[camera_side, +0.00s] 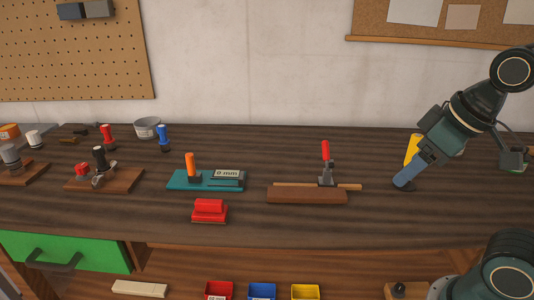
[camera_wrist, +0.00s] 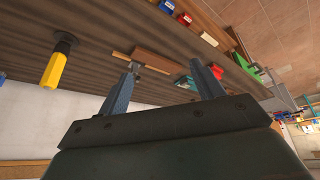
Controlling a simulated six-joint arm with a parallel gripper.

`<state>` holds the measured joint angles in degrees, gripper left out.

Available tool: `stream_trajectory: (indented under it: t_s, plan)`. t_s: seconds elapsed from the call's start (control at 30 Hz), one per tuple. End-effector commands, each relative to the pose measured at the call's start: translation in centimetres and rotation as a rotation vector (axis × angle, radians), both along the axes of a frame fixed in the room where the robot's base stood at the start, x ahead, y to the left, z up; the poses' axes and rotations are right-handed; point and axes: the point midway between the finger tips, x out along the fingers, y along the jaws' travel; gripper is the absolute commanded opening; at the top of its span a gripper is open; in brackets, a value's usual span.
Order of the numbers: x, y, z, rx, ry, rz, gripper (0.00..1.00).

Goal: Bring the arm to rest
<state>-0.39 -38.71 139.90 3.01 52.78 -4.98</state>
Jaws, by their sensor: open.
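My gripper (camera_side: 407,177) is at the right of the side view, low over the workbench (camera_side: 300,225), in front of a yellow-handled tool (camera_side: 412,150). In the wrist view its two blue fingers (camera_wrist: 161,92) stand apart with nothing held between them. The yellow handle also shows at the left of the wrist view (camera_wrist: 54,70), clear of the fingers. From the side, the fingers overlap each other and partly hide the yellow tool. I cannot tell from the side view whether the fingertips touch the bench.
A wooden block with a red-handled clamp (camera_side: 325,152) lies left of my gripper. Further left are a teal base with an orange handle (camera_side: 191,165), a red block (camera_side: 209,210) and several tools on wooden boards. Red, blue and yellow bins (camera_side: 262,291) sit below. The bench between clamp and gripper is clear.

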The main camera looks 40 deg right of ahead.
Motion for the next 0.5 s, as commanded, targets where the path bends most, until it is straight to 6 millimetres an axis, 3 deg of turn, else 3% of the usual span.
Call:
stream_trajectory:
  t_s: [0.2,0.5]
  plan:
    - [-1.41,0.77,-0.72,0.046,-0.038,-0.030,0.67]
    - [-1.50,0.84,-0.80,0.050,-0.039,-0.034,0.67]
